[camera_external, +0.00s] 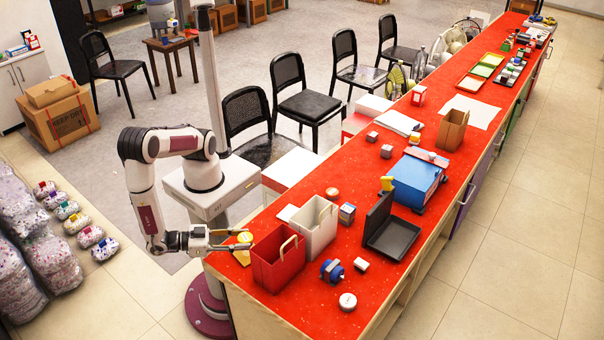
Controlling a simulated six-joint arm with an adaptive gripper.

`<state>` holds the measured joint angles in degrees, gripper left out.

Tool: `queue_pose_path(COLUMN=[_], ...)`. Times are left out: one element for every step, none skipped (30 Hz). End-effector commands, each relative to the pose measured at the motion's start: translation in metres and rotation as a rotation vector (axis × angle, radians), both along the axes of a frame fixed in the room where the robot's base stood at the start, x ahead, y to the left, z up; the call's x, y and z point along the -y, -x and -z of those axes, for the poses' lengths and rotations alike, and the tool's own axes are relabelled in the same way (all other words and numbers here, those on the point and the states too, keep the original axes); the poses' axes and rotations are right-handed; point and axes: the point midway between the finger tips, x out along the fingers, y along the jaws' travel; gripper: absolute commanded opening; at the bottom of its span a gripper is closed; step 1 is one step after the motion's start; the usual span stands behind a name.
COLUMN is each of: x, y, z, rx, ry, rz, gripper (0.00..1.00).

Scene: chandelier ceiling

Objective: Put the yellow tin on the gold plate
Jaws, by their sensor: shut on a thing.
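My gripper (246,239) reaches in from the left over the near-left edge of the red counter. It is shut on a small yellow tin (244,237), which shows between the two fingers. A yellowish-gold patch (241,258) shows just below the fingers on the counter; it looks like the gold plate, partly hidden by the gripper. I cannot tell whether the tin touches it or hangs above it.
A red open bag (278,265) stands close right of my gripper, with a white bag (316,228) behind it. A blue roll (332,270), a black tray (393,236) and a blue box (417,181) are further right. The counter's left edge (226,284) is close.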

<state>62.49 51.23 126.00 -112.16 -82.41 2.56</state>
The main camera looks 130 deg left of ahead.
Motion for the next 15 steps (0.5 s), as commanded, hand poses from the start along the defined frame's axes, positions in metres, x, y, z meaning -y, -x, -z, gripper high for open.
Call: queue_pose_path(x=[0.0001,0.0001,0.0001,0.0001,0.0001,0.0002,0.0002,0.0002,0.0002,0.0002,0.0002,0.0002,0.0002,0.0002,0.0001], y=[-0.0001,-0.0001,-0.0001,-0.0001,-0.0001,-0.0001,-0.0001,-0.0001,-0.0001,-0.0001,-0.0001,-0.0001,-0.0002,-0.0002,-0.0002], z=[0.0029,0.0041,0.0054,0.006,0.0063,0.0065,0.0065,0.0065,0.0064,0.0063,0.0063,0.0063,0.0062,0.0063,0.0067], rx=[-0.001,-0.001,0.0,0.0,-0.001,0.0,0.0,0.0,0.0,0.0,0.0,0.0,0.0,0.0,0.001], ry=[-0.001,-0.001,-0.001,-0.001,-0.001,0.0,0.0,0.0,0.0,0.0,0.0,0.0,0.0,0.0,-0.001], rz=[0.0,0.0,0.0,0.0,0.0,0.0,0.0,0.0,0.0,0.0,0.0,0.0,0.0,0.0,0.0], gripper=[0.1,0.1,0.1,0.1,0.1,0.1,0.1,0.1,0.1,0.1,0.1,0.1,0.1,0.1,0.1])
